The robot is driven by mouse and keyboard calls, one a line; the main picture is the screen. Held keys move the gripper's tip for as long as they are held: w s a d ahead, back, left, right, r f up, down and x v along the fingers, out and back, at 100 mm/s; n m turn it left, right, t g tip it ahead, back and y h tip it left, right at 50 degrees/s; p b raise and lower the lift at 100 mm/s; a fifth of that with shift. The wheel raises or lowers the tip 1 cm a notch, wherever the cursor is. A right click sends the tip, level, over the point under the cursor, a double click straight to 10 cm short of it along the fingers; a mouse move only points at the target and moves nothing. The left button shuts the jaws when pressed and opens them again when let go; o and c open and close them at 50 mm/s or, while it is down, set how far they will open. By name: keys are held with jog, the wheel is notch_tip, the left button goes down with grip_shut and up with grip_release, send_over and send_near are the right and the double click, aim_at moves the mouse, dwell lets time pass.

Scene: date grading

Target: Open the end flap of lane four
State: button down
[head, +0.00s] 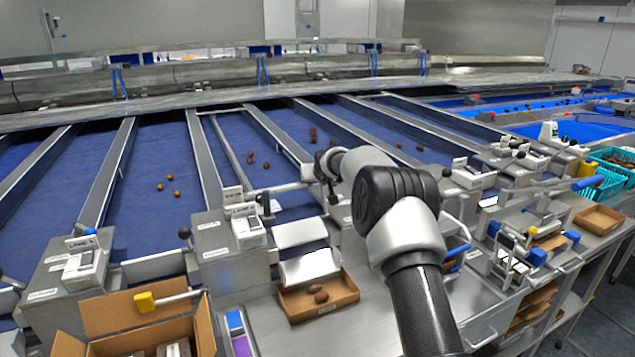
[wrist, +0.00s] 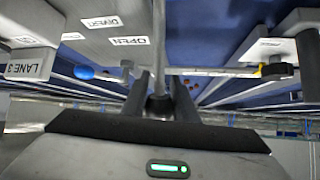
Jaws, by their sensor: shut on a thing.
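In the wrist view my gripper (wrist: 161,85) has its dark fingers closed around a thin grey lever (wrist: 160,45) at its black knob (wrist: 159,106). A housing beside it bears labels LANE 3 (wrist: 27,67), OPEN (wrist: 129,40) and DIVERT (wrist: 104,22). In the head view my arm reaches over the middle of the lane ends, and the fingers and held knob are not clear there. White sloped plates (head: 310,266) stand at one lane end above a cardboard tray. I cannot tell which flap belongs to lane four.
A cardboard tray (head: 335,303) holds a few brown dates. A cardboard box (head: 130,325) and a yellow-ended handle (head: 165,298) are at lower left. A black-knobbed lever (head: 185,233) stands left. Teal crates (head: 610,180) and levers crowd the right. Loose dates lie on the blue belts.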

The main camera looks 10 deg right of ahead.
jog(key=shift+s+d+f, duration=0.1)
jog(key=shift+s+f, duration=0.05)
jog(key=shift+f, duration=0.4)
jog(key=shift+s+d+f, duration=0.1)
jog(key=shift+s+f, duration=0.05)
jog(key=shift+f, duration=0.4)
jog(key=c, duration=1.5)
grip_release()
jog(key=shift+c, duration=0.2)
jog(key=shift+o, duration=0.5)
jog(key=shift+w, duration=0.1)
jog(key=a+r+b+v, duration=0.1)
jog(key=b+v, duration=0.1)
jog(key=v, duration=1.5)
jog(key=shift+d+r, duration=0.15)
jog(key=shift+d, duration=0.25)
jog(key=shift+r, duration=0.1)
